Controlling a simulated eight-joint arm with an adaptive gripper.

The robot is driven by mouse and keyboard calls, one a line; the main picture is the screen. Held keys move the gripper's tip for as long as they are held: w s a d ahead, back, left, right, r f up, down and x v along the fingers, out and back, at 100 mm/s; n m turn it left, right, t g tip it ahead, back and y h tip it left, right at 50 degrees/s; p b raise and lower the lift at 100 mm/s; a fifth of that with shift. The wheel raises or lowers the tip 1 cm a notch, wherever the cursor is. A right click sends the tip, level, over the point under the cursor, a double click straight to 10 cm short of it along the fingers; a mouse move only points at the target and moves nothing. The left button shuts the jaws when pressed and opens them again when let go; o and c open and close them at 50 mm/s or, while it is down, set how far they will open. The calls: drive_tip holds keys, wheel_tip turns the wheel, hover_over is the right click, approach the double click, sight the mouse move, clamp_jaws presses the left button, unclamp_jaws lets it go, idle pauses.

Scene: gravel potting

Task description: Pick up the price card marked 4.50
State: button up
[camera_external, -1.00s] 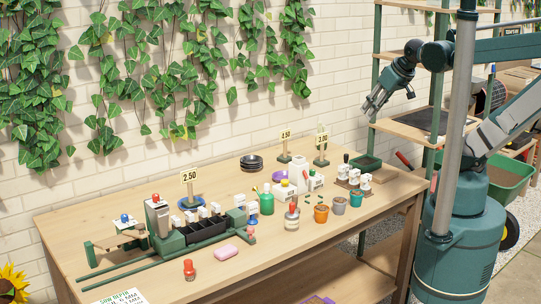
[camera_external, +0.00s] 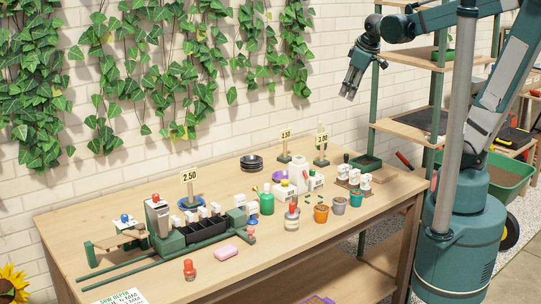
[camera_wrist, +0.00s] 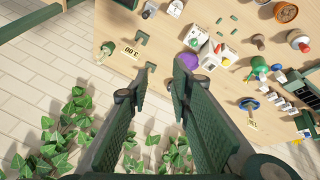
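Several price cards stand on small posts on the table. The back middle card (camera_external: 285,134) ends in .50, but its first digit is too small to read surely. The 3.00 card (camera_external: 322,139) stands just right of it, and the 2.50 card (camera_external: 189,176) stands farther left at a blue dish. In the wrist view, the 3.00 card (camera_wrist: 130,51) appears upside down left of the fingertips. I cannot make out the back middle card there. My gripper (camera_external: 348,93) is open and empty, high above the table's back right; its spread fingers (camera_wrist: 166,76) fill the wrist view's lower middle.
The ivy-covered wall is close behind; a green shelf rack (camera_external: 405,130) stands right.

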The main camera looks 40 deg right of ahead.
drive_tip(key=w+n+g, duration=0.1)
drive_tip(key=w+n, duration=0.3)
drive_tip(key=w, duration=0.7)
drive_tip(key=n+g+h+p, duration=0.2)
drive_tip(key=n+g+h, duration=0.15)
drive_tip(key=n, duration=0.55)
hover_over(285, 135)
drive_tip(key=a, duration=0.2)
wheel_tip(285, 135, down, 21)
drive_tip(key=shift+w+a+f+n+g, duration=0.15)
drive_tip(key=shift+f+n+g, duration=0.1)
drive_tip(key=shift+f+n, duration=0.15)
drive_tip(key=shift+x, duration=1.3)
